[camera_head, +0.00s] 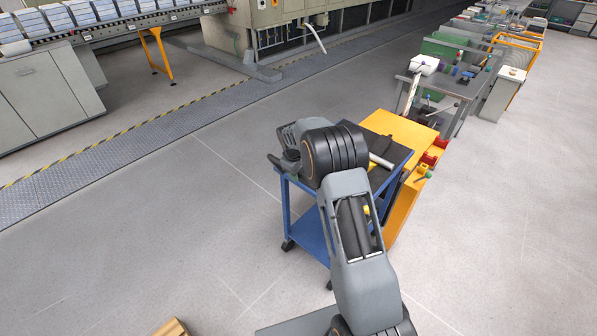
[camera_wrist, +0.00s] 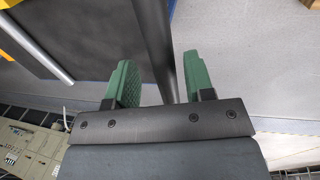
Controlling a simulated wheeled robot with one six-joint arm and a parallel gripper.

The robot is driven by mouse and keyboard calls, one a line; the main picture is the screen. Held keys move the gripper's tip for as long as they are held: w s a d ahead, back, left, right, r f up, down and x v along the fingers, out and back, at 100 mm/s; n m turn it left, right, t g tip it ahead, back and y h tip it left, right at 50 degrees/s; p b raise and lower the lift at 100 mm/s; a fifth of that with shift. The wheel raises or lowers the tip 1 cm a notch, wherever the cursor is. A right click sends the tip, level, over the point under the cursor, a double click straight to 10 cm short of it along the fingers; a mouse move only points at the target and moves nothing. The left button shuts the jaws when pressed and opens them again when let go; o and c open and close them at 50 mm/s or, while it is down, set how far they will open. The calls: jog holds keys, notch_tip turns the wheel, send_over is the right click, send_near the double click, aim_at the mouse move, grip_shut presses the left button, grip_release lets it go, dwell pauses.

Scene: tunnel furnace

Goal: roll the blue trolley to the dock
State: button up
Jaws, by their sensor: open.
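The blue trolley (camera_head: 311,235) stands upright on the floor, with blue legs, a blue lower shelf and a dark top. My arm hides part of it in the head view. In the wrist view its dark top (camera_wrist: 95,35) lies to the left. My gripper (camera_wrist: 160,82) is open, with its two green-padded fingers apart. A dark round bar (camera_wrist: 154,40), apparently the trolley's handle, runs between the fingers, with gaps to both pads. I cannot tell the fingers clearly in the head view. No place in view is clearly marked as the dock.
A yellow-topped cabinet (camera_head: 402,129) with red bins stands right against the trolley's far right side. A grey tube (camera_head: 381,161) lies on the trolley. Workbenches (camera_head: 460,85) line the back right. The grey floor (camera_head: 150,230) to the left is clear up to a striped metal walkway (camera_head: 100,155).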

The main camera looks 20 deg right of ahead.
jog(key=b+v, duration=0.1)
jog(key=v, duration=1.3)
jog(key=s+a+r+m+t+y, duration=0.1)
jog(key=s+m, duration=0.2)
jog(key=s, duration=1.2)
jog(key=s+a+r+m+t+y, duration=0.1)
jog(key=s+m, duration=0.2)
jog(key=s, duration=1.1)
jog(key=shift+s+a+r+t, duration=0.25)
jog(key=shift+s+a+t, duration=0.05)
jog(key=shift+s+t, duration=0.1)
